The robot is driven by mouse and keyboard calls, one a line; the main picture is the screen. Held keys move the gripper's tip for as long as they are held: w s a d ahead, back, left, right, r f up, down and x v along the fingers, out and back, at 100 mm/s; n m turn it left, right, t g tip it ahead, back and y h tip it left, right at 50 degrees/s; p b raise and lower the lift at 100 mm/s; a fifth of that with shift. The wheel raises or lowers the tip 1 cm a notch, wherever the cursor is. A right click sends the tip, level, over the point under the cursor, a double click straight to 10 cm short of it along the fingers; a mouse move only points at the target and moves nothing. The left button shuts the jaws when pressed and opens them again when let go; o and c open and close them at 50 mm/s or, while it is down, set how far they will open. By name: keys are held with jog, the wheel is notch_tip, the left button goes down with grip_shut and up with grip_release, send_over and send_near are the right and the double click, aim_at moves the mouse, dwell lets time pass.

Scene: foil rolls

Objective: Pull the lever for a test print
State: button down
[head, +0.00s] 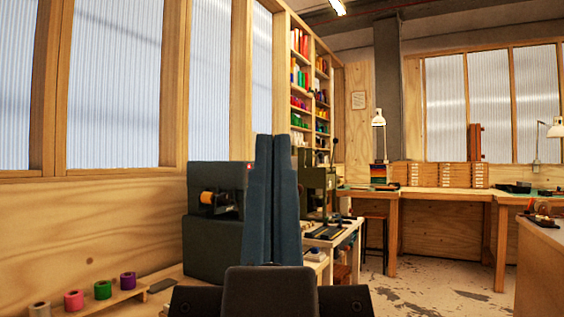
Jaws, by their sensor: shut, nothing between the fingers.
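My gripper (273,148) stands in the middle of the head view, its two dark blue fingers pointing up and pressed together. It is shut and empty. Behind it on the left is a dark boxy machine (213,240) with an orange roll (208,198) on its front and a small red mark near its top. Just right of the fingers, farther back, is a dark green press (319,180) on a bench. My fingers hide part of the space between the two machines. I cannot clearly make out a lever.
Coloured foil rolls (103,289) sit on a wooden rack at the lower left. Tall shelves (301,101) hold more rolls. A long workbench (440,191) with lamps and a stool (376,232) stand at the back. Another bench (545,262) is at right. Open floor (430,285) lies between.

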notch_tip(320, 180, up, 27)
jog(key=p, duration=2.4)
jog(key=shift+p, duration=0.3)
